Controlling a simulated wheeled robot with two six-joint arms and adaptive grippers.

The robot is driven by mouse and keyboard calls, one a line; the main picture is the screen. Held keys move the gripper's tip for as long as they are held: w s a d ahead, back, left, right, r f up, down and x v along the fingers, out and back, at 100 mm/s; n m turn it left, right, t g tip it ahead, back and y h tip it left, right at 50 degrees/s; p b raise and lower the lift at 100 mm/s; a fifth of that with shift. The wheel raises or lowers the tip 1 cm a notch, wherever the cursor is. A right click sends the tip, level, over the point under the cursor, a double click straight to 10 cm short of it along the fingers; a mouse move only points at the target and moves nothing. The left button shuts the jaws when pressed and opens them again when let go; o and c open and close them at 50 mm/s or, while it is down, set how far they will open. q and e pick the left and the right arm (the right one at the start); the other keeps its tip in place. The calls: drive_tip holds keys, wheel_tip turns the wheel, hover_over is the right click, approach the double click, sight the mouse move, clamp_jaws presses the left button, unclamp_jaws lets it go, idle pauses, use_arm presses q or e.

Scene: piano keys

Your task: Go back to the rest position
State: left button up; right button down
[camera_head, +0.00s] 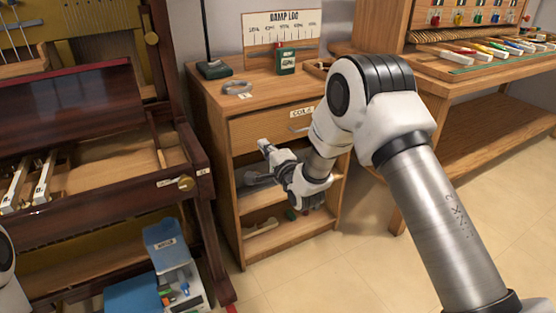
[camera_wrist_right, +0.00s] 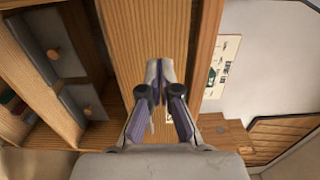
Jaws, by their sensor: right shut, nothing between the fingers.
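The white and steel right arm reaches in from the lower right and hides part of the cabinet. My left gripper is out of view; only a bit of a white arm link shows at the left edge.
A dark piano (camera_head: 80,110) with an open key bed stands at left. A bin (camera_head: 165,240) with blue parts stands on the floor. Tiled floor in front is clear.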

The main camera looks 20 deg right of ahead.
drive_tip(key=s+a+f+n+g, duration=0.15)
drive_tip(key=s+f+g, duration=0.55)
drive_tip(key=s+f, duration=1.45)
drive_tip(key=s+f+n+g, duration=0.3)
drive_tip(key=s+n+g, duration=0.15)
drive_tip(key=s, duration=0.35)
drive_tip(key=s+f+n+g+h, duration=0.1)
drive_tip(key=s+f+n+g, duration=0.3)
drive_tip(key=s, duration=0.4)
drive_tip(key=s+f+n+g, duration=0.3)
drive_tip(key=s+n, duration=0.2)
drive_tip(key=s, duration=0.4)
wheel_tip(320, 180, up, 26)
drive_tip(key=n+p, duration=0.1)
drive_tip(key=p, duration=2.6)
drive_tip(key=shift+d+n, duration=0.3)
drive_tip(key=shift+n, duration=0.1)
